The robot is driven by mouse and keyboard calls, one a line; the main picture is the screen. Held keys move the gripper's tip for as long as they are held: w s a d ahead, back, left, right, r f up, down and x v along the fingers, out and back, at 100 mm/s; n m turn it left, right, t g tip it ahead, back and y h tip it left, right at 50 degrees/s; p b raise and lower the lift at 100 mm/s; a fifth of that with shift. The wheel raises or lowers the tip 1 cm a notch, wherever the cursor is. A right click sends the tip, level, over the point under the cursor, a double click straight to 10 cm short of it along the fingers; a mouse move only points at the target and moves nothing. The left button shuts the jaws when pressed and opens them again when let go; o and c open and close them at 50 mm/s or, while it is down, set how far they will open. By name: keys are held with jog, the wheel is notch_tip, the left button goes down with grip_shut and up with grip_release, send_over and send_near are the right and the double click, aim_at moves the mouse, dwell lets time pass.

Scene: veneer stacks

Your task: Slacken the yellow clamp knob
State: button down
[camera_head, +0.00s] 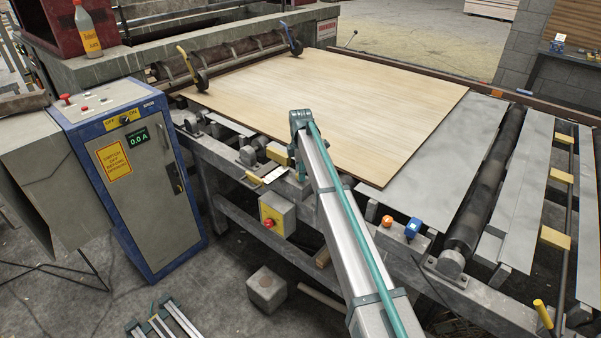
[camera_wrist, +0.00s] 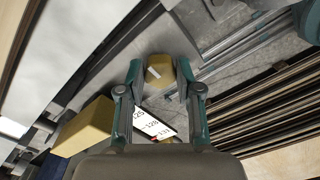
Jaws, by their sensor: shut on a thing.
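The yellow clamp knob (camera_wrist: 160,69), with a white line on its face, sits between the two fingers of my gripper (camera_wrist: 160,80) in the wrist view. The fingers are closed on its two sides. A white scale plate (camera_wrist: 154,124) with black numbers lies below it in that view, partly hidden by the fingers. In the head view my arm reaches in from the lower right to the table's near edge, and its end hides the grasp. A white plate (camera_head: 272,174) shows there beside my arm's end.
A yellow block (camera_wrist: 86,127) stands left of my gripper. A large veneer sheet (camera_head: 330,100) lies on the machine table. A yellow box with a red button (camera_head: 277,216) hangs below the edge. Orange (camera_head: 387,220) and blue (camera_head: 412,228) knobs stand right of my arm.

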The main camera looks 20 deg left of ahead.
jog(key=c, duration=0.8)
grip_release()
jog(key=shift+o, duration=0.2)
notch_tip(320, 180, up, 12)
